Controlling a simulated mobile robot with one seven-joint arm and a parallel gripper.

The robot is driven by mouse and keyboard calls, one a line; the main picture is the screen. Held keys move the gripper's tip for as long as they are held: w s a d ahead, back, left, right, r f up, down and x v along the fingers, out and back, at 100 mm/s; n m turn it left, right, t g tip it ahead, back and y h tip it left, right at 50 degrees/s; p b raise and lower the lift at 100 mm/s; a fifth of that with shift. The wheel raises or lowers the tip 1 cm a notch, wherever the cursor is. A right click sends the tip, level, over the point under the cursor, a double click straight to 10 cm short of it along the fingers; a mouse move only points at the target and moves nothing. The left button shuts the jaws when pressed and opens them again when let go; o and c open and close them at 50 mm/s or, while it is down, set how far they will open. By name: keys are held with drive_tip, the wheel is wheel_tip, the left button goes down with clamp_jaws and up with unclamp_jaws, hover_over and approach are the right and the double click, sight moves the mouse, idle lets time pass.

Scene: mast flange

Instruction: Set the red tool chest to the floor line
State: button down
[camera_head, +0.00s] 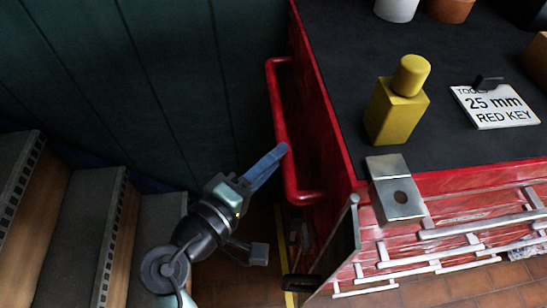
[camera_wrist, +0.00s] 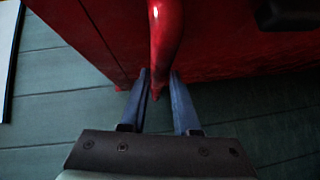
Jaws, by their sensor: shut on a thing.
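The red tool chest (camera_head: 455,183) stands at the right in the head view, with a black top and several drawers with silver pulls. A red bar handle (camera_head: 277,110) runs along its left side. My gripper (camera_head: 277,152) is shut on this handle, near its lower bend. In the wrist view my gripper (camera_wrist: 161,75) has its blue fingers either side of the handle (camera_wrist: 165,35), with the chest's red panel (camera_wrist: 85,35) behind. A yellow floor line (camera_head: 281,235) shows below the handle. Its rest is hidden by the chest and my arm.
A yellow bottle (camera_head: 397,105), a white card reading "25 mm RED KEY" (camera_head: 495,108) and a metal bracket (camera_head: 396,190) are on the chest. Steps (camera_head: 75,235) stand at left. A dark green panelled wall (camera_head: 170,70) is close behind. Some tiled floor (camera_head: 235,285) is bare.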

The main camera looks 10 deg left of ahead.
drive_tip(key=c, duration=0.9)
unclamp_jaws()
drive_tip(key=shift+w+d+f, duration=0.1)
drive_tip(key=shift+d+f, duration=0.05)
drive_tip(key=shift+f, duration=0.15)
drive_tip(key=shift+c, duration=0.2)
drive_tip(key=shift+o, duration=1.4)
drive_tip(key=shift+w, duration=0.2)
drive_tip(key=shift+s, duration=0.1)
drive_tip(key=p+v, duration=0.1)
drive_tip(key=v, duration=1.2)
drive_tip(key=shift+r, duration=0.2)
